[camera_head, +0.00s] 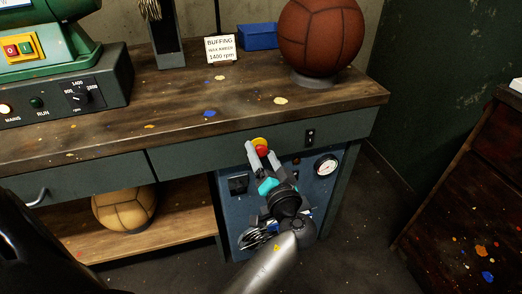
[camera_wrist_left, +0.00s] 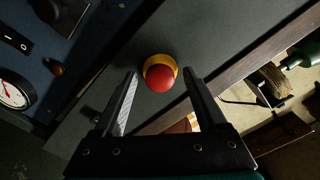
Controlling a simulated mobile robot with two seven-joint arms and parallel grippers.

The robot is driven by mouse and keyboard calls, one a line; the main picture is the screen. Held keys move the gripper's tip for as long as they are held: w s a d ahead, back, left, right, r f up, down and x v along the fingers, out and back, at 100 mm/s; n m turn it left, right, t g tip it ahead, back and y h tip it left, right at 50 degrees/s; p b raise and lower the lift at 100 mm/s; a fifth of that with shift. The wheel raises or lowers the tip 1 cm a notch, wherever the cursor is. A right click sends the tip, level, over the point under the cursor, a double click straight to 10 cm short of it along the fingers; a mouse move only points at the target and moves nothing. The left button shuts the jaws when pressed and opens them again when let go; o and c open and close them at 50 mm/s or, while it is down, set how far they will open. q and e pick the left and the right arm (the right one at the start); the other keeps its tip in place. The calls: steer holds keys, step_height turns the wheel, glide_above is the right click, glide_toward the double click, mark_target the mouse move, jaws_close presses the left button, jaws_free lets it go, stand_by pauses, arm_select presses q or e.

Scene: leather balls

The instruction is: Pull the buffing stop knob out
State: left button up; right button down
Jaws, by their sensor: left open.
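The buffing stop knob is a red mushroom button with a yellow collar on the bench's front apron. In the head view the knob (camera_head: 261,149) shows between the fingers of my left gripper (camera_head: 262,157). In the left wrist view the red knob (camera_wrist_left: 159,79) lies ahead, between and slightly beyond the two open fingertips (camera_wrist_left: 160,78). A gap shows on each side, and I cannot tell how far the tips are from the panel. My left gripper is open and holds nothing. My right gripper is not in view.
A rocker switch (camera_head: 311,137) sits right of the knob. Below, a blue panel carries a gauge (camera_head: 326,165). On the bench are a brown ball (camera_head: 321,38), a blue box (camera_head: 258,36), a buffing sign (camera_head: 220,49) and a green machine (camera_head: 50,45). A tan ball (camera_head: 124,207) sits underneath.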

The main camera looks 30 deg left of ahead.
arm_select(q)
jaws_close()
stand_by(0.6)
stand_by(0.8)
